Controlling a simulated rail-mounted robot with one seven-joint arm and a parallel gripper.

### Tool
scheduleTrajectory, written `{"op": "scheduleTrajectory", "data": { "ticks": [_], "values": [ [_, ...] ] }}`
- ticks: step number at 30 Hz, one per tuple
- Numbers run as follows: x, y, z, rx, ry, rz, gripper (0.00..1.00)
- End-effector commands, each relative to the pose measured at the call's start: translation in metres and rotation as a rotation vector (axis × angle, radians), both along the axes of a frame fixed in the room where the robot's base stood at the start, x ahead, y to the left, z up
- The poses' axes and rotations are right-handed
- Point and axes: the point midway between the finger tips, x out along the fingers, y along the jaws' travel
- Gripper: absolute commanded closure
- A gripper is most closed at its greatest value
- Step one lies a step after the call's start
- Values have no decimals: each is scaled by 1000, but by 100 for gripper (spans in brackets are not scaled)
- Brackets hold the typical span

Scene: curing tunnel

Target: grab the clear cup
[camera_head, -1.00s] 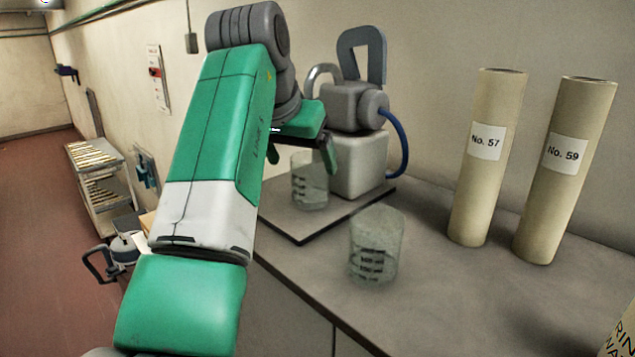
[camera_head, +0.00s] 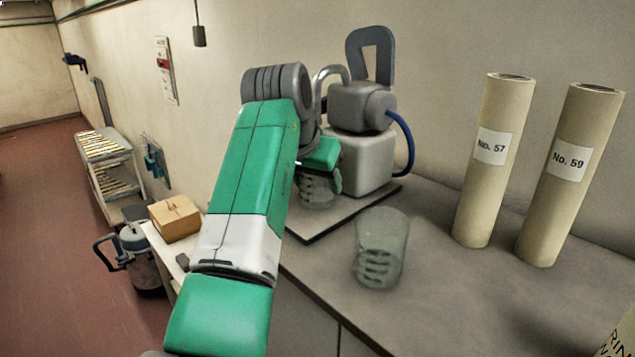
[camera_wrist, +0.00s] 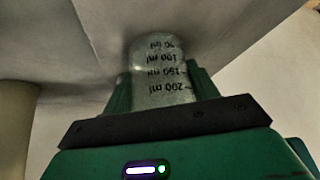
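A clear cup (camera_head: 317,194) with dark markings stands upright on the thin board by the wall. It also shows in the wrist view (camera_wrist: 160,72), where its millilitre marks read upside down. My gripper (camera_head: 322,176) is lowered over this cup from above. In the wrist view my gripper (camera_wrist: 162,88) has one green finger on each side of the cup. The fingers lie close along its sides; I cannot tell if they press on it. A second see-through cup (camera_head: 380,248) with dark markings stands on the counter in front, apart from my gripper.
A grey machine (camera_head: 362,160) with a blue hose stands right behind the gripped-around cup on the board (camera_head: 305,233). Tall tubes No. 57 (camera_head: 490,185) and No. 59 (camera_head: 565,190) stand at the right. A cardboard box (camera_head: 175,219) is at the left. Counter between cup and tubes is clear.

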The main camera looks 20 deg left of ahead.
Motion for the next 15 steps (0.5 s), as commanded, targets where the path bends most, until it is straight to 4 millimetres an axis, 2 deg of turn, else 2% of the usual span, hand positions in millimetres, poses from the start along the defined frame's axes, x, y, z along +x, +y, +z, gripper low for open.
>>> {"op": "scheduleTrajectory", "data": {
  "ticks": [2, 10, 15],
  "values": [
    [0, 0, 0, 0, -1, 0, 68],
    [0, 0, 3, 0, -1, 0, 68],
    [0, 0, 13, 1, -2, 1, 68]
  ]
}}
